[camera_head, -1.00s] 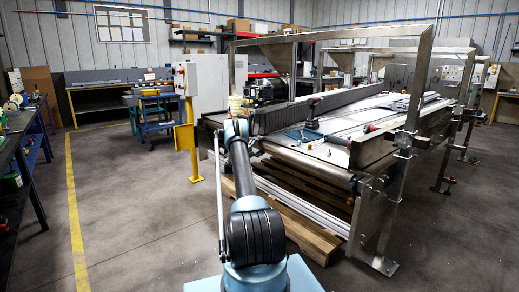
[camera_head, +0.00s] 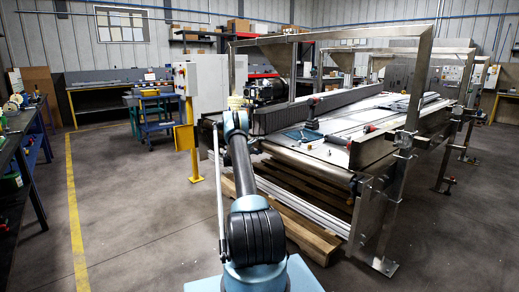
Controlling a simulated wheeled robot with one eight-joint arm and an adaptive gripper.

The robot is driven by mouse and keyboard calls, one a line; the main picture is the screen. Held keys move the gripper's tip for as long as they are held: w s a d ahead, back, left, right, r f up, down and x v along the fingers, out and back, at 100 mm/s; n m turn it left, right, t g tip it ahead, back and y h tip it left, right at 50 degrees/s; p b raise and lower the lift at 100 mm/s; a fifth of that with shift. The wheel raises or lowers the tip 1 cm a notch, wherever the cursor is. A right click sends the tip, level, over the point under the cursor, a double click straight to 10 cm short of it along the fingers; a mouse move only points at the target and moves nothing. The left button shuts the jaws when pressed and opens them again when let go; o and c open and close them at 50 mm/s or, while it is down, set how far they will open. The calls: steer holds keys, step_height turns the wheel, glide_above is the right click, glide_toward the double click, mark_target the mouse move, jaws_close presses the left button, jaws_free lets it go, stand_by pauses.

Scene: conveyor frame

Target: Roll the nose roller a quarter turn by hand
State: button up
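The conveyor (camera_head: 345,140) stands right of centre in the head view. Its nose roller (camera_head: 310,165) is the long grey cylinder across the near end, running from beside my arm to the right side plate. The roller's left end is partly hidden near my arm. My arm (camera_head: 240,170) reaches forward and up from the bottom centre, left of the roller. Its far blue joint (camera_head: 236,124) is near the conveyor's left corner. My gripper cannot be made out beyond that joint, so its fingers and any contact with the roller are not visible.
A steel frame (camera_head: 420,85) rises over the conveyor, with its foot at the right. Tools, including a red-handled one (camera_head: 313,115), lie on the belt. Wooden pallets (camera_head: 305,235) sit underneath. A yellow post (camera_head: 187,140) stands left. The floor at left is open.

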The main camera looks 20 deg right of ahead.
steer(key=shift+d+g+y, duration=0.1)
steer(key=shift+g+y, duration=0.4)
steer(key=shift+y, duration=1)
steer(key=o, duration=1)
steer(key=shift+f, duration=0.1)
steer(key=shift+s+a+r, duration=0.1)
steer(key=shift+a+r, duration=0.15)
steer(key=shift+a, duration=0.2)
steer(key=v, duration=1.1)
steer(key=shift+r, duration=0.2)
